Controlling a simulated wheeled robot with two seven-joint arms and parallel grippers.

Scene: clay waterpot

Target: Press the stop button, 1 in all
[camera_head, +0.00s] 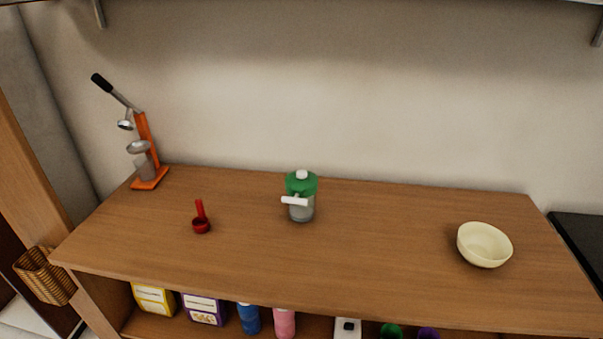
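I see no part that I can clearly make out as a stop button. A small green-topped device (301,195) with a white knob, a white side handle and a grey, see-through lower part stands upright at the middle of the wooden counter (380,225). A white item (347,328) with a small black patch shows partly on the shelf under the counter's front edge; I cannot tell what it is. Neither of my grippers is in view.
An orange lever press (148,150) stands at the back left. A red scoop (201,222) and a cream bowl (484,245) rest on the counter. Boxes (204,309) and bottles (284,323) fill the shelf below. A wicker basket (45,277) is at left. Open counter lies between.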

